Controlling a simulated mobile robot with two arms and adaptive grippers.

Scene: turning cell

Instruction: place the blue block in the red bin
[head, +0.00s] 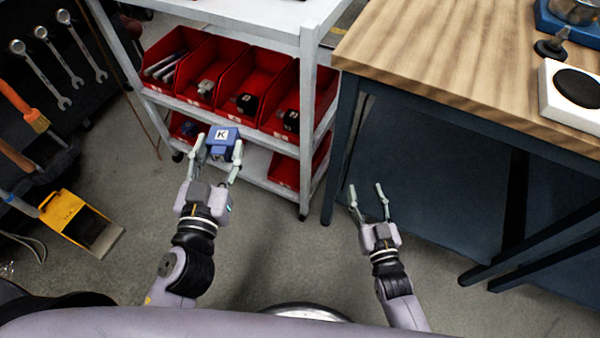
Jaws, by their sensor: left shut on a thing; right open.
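The blue block (229,136) has a white label with a dark K on it. My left gripper (219,152) is shut on the block and holds it in front of the shelf rack. Several red bins (212,58) stand in a row on the middle shelf, beyond the block and higher in the picture. They hold small dark and grey parts. More red bins (284,171) sit on the lower shelf, partly hidden by the block and the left gripper. My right gripper (367,187) is open and empty, in front of the workbench.
The grey shelf rack (312,90) has an upright post at its front right. A wooden-topped workbench (440,75) stands at the right. The floor between my arms is clear.

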